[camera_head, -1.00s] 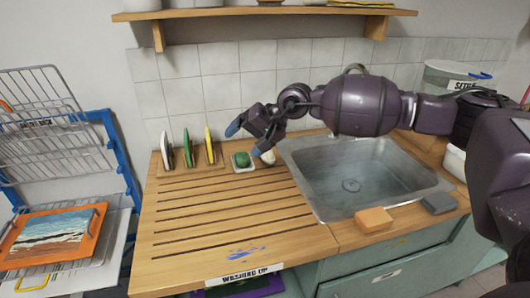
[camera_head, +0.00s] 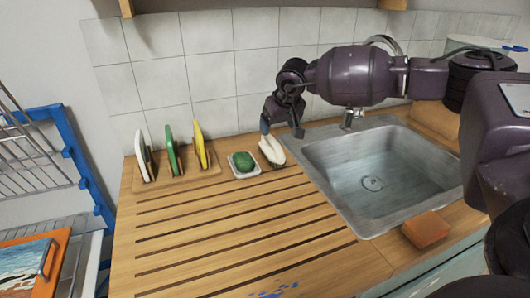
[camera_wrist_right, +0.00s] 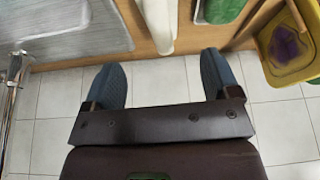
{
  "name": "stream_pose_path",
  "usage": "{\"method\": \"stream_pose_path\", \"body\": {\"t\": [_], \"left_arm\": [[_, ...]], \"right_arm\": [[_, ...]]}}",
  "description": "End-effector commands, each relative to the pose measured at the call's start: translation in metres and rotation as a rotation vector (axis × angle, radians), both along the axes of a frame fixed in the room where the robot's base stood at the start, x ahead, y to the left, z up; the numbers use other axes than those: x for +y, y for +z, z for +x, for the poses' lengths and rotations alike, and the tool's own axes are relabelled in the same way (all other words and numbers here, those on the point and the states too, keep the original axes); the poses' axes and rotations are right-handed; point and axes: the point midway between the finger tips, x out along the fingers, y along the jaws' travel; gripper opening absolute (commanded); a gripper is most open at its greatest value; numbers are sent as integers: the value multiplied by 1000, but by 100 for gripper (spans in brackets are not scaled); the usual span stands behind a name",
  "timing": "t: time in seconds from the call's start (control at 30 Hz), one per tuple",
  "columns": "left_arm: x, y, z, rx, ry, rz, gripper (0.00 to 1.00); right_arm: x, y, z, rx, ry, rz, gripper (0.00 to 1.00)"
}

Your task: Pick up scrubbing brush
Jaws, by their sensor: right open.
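The scrubbing brush (camera_head: 272,151) appears to be the pale, whitish object lying on the wooden counter between the green soap and the sink. In the right wrist view a pale long piece (camera_wrist_right: 158,22), likely the brush, shows beyond the fingertips, roughly in line with the gap between them. My right gripper (camera_head: 282,130) points down just above and behind the brush. In its wrist view the blue-grey fingers (camera_wrist_right: 165,77) are spread wide with nothing between them. My left gripper is not in view.
A green soap (camera_head: 243,161) on a white dish sits left of the brush. Upright boards in white, green and yellow (camera_head: 200,145) stand further left. The metal sink (camera_head: 345,185) lies to the right, with an orange sponge (camera_head: 426,230) at its front edge. The slatted drainboard (camera_head: 220,225) is clear.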

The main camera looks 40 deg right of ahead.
Motion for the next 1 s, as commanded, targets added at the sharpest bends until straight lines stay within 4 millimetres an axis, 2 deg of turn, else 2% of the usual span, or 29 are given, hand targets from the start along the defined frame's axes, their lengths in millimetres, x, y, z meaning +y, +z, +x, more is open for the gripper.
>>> {"method": "stream_pose_path", "body": {"t": [0.17, 0.4, 0.63, 0.9, 1.0], "left_arm": [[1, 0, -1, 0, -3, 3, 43], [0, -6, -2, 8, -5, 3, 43], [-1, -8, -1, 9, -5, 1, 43], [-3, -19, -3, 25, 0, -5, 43], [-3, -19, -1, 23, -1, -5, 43]], "right_arm": [[-1, -15, 6, 0, 0, 0, 82], [-2, -46, 19, 1, -1, 1, 82], [-3, -57, 25, 0, -1, 1, 82], [-4, -90, 42, 2, -1, 2, 82], [-5, -96, 44, 0, -1, 1, 82]]}}
